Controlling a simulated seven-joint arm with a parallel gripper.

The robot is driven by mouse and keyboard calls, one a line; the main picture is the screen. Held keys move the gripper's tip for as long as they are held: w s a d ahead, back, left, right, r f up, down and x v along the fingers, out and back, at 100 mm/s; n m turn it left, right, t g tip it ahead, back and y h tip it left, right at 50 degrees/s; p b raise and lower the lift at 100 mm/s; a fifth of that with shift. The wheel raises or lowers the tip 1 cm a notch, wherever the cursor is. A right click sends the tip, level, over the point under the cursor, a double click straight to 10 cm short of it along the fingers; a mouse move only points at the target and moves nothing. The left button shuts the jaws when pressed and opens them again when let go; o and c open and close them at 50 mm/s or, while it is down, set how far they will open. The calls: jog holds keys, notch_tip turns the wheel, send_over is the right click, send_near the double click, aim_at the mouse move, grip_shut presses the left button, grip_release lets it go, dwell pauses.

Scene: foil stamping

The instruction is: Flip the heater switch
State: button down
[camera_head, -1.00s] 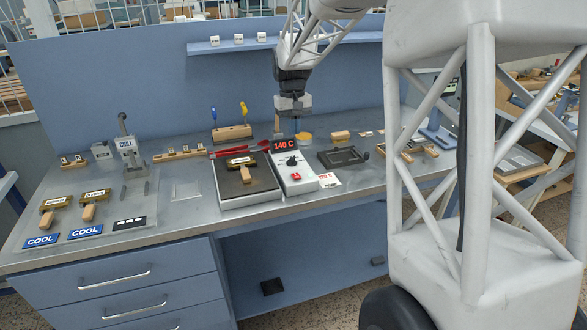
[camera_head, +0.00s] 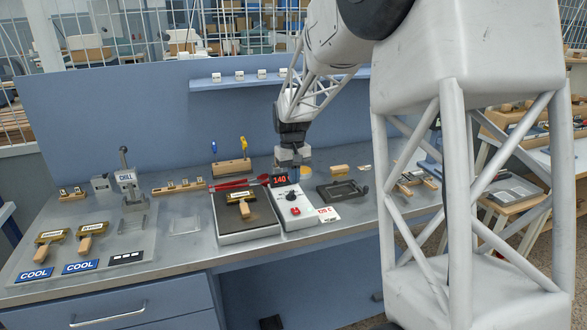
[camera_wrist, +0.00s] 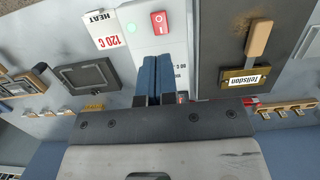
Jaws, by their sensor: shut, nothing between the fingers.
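The heater control box (camera_head: 291,197) is a pale unit in the middle of the bench, with a lit red "140" display (camera_head: 280,180) at its back and a dark dial (camera_head: 290,197). The red heater switch (camera_head: 295,211) sits near its front and also shows in the wrist view (camera_wrist: 159,22), in a pale surround. My gripper (camera_head: 295,172) is above the back of the box, beside the display. In the wrist view its blue fingers (camera_wrist: 162,75) are shut and empty, apart from the switch. The fingers hide the dial there.
Left of the box is a dark hot plate (camera_head: 233,220) with a wooden-handled brass tool (camera_wrist: 250,65) on it. A "120 C" card (camera_head: 328,215) lies to the right, with a dark tray (camera_head: 342,191) beyond. A tool rack (camera_head: 231,167) stands behind.

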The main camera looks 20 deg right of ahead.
aim_at(296, 211)
jog(key=f, duration=0.3)
jog(key=s+f, duration=0.1)
jog(key=f, duration=0.5)
jog(key=shift+s+f, duration=0.25)
